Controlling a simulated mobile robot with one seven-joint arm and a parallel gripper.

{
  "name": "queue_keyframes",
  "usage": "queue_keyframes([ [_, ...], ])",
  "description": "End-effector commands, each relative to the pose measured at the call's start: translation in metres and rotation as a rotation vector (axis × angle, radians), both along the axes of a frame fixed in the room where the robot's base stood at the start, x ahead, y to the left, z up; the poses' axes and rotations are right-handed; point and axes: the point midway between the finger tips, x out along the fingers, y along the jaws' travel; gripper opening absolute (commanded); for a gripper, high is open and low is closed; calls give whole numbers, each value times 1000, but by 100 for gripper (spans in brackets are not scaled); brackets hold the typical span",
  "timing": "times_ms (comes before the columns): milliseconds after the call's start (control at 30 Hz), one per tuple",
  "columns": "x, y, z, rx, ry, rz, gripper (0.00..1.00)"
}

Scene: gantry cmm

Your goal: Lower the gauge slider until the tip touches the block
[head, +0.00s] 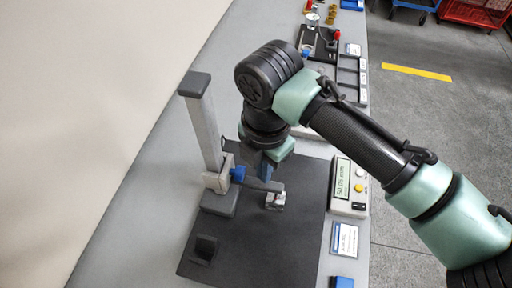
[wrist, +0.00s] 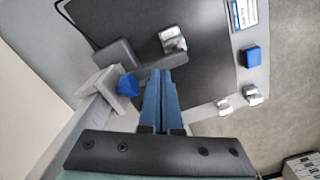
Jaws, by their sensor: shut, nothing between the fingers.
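The height gauge has an upright grey column (head: 204,130) with a dark cap. Its light grey slider (head: 214,182) sits low on the column, just above the dark base, with a blue knob (head: 238,174) on its side. The slider, in the wrist view (wrist: 103,84), has a dark measuring arm (wrist: 148,66) reaching toward the metallic block (head: 275,200). The block also shows in the wrist view (wrist: 172,40). I cannot tell whether the tip touches it. My gripper (head: 265,178) has its blue fingers closed together, empty, right at the measuring arm; the fingertips (wrist: 160,74) overlap it in view.
A dark mat (head: 255,245) lies under the gauge, with a small dark square holder (head: 204,249). A digital readout box (head: 346,185) stands to the right, near a label card (head: 344,238) and a blue block (head: 342,282). More fixtures (head: 318,42) stand at the far end.

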Motion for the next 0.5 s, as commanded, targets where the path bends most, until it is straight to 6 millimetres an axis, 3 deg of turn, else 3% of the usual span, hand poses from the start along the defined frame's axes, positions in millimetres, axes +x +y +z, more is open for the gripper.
queue_keyframes([
  [500,0,1,40,1,0,1,0],
])
